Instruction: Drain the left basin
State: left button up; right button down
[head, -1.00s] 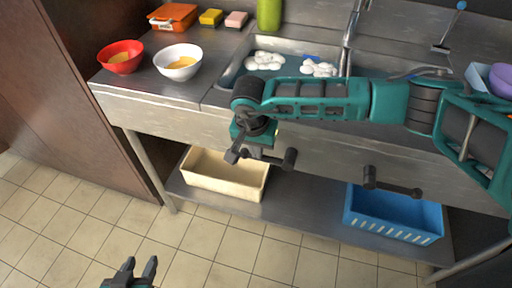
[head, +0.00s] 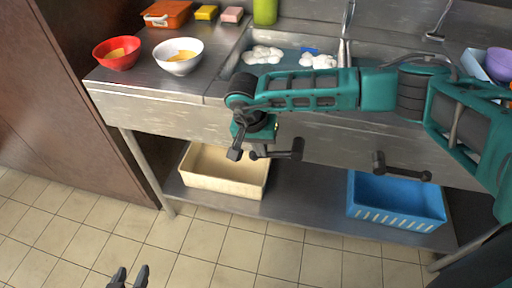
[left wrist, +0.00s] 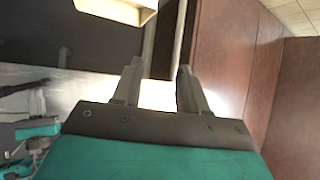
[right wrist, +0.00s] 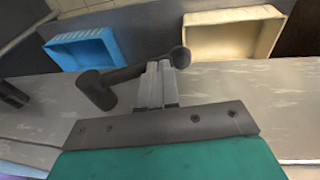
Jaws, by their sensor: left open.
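The left basin (head: 236,68) holds water with white suds (head: 262,55). Below the sink front, a dark valve lever (head: 280,151) has its thick hub at right and its bar pointing left; it also shows in the right wrist view (right wrist: 130,73). My right gripper (head: 238,154) is at the free end of this bar. Its fingers (right wrist: 158,85) look shut together and overlap the bar; I cannot tell whether they touch it. A second lever (head: 402,168) is further right, pointing right. My left gripper (head: 128,279) is open and empty, low over the floor; its fingers (left wrist: 158,88) are apart.
A cream bin (head: 225,182) and a blue bin (head: 395,212) stand on the lower shelf (head: 310,212). A red bowl (head: 116,54) and a white bowl (head: 178,57) stand on the counter. A brown panel (head: 75,110) is at left. The floor in front is clear.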

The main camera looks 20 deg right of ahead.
jog(key=shift+f+b, duration=0.5)
jog(key=shift+f, duration=0.2)
jog(key=shift+f+g+h+b, duration=0.3)
jog(key=shift+f+h+b, duration=0.1)
jog(key=shift+h, duration=0.1)
jog(key=shift+f+b, duration=0.3)
jog(key=shift+b, duration=0.05)
jog(key=shift+s+d+f+b, duration=0.1)
jog(key=shift+d+f+b, duration=0.15)
jog(key=shift+f+b, duration=0.35)
jog(key=shift+s+d+f+b, duration=0.15)
jog(key=shift+d+f+b, duration=0.05)
jog(key=shift+f+b, duration=0.4)
pick_arm(q)
jog(key=shift+w+d+f+h+b, duration=0.15)
jog(key=shift+w+d+f, duration=0.2)
jog(key=shift+d+f, duration=0.3)
jog(key=shift+w+d+f+h+b, duration=0.15)
jog(key=shift+w+d+f, duration=0.2)
jog(key=shift+d+f, duration=0.25)
pick_arm(e)
jog(key=shift+s+d+f, duration=0.2)
jog(key=shift+d+f, duration=0.05)
jog(key=shift+f, duration=0.25)
pick_arm(q)
jog(key=shift+r, duration=0.2)
pick_arm(e)
jog(key=shift+d+f, duration=0.1)
